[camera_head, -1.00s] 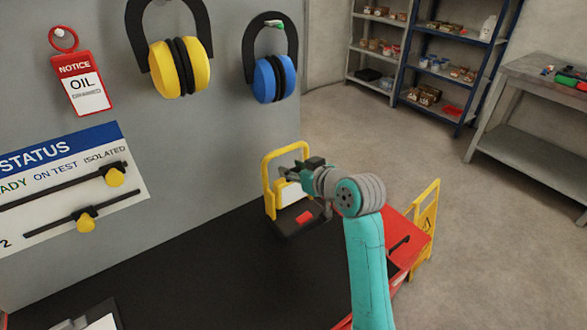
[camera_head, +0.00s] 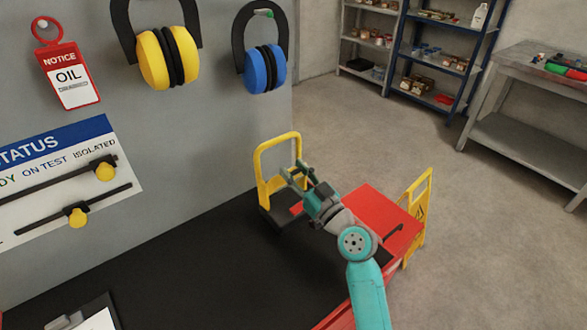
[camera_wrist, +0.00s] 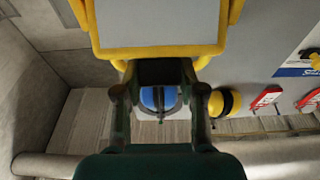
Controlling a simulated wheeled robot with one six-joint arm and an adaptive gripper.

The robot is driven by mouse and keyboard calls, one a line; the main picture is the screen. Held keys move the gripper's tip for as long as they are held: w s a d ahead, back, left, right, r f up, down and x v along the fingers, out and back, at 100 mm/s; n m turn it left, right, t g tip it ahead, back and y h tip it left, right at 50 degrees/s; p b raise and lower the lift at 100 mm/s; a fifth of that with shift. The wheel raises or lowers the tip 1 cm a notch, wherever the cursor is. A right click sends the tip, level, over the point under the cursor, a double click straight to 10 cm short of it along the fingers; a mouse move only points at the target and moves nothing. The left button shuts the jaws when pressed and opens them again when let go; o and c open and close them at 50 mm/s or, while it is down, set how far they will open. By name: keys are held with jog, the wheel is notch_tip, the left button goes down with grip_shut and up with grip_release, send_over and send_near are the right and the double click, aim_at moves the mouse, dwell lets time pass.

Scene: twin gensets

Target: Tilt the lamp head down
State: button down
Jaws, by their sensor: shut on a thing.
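The lamp (camera_head: 261,172) has a yellow frame and a dark base, and stands on the black bench top near the grey panel. My gripper (camera_head: 292,170) reaches it from the front right, with its fingertips at the lower right part of the yellow frame. In the wrist view, the yellow frame (camera_wrist: 160,51) with a grey area inside fills the top. My gripper (camera_wrist: 160,92) is shut on the lamp's lower edge there; the exact contact is dark and partly hidden. The lamp head's tilt is hard to tell.
The black bench top (camera_head: 190,262) is mostly clear. A red case (camera_head: 365,215) and a yellow folding sign (camera_head: 420,205) are at right. Yellow earmuffs (camera_head: 152,68) and blue earmuffs (camera_head: 255,75) hang on the panel. A clipboard (camera_head: 95,318) lies at the lower left.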

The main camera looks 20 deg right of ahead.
jog(key=shift+s+f+t, duration=0.25)
jog(key=shift+t, duration=0.25)
dwell(0.4)
jog(key=c, duration=0.6)
grip_release()
jog(key=shift+d, duration=0.1)
jog(key=shift+c, duration=0.2)
jog(key=v, duration=0.7)
jog(key=shift+s, duration=0.2)
jog(key=shift+d+f, duration=0.1)
jog(key=shift+f, duration=0.05)
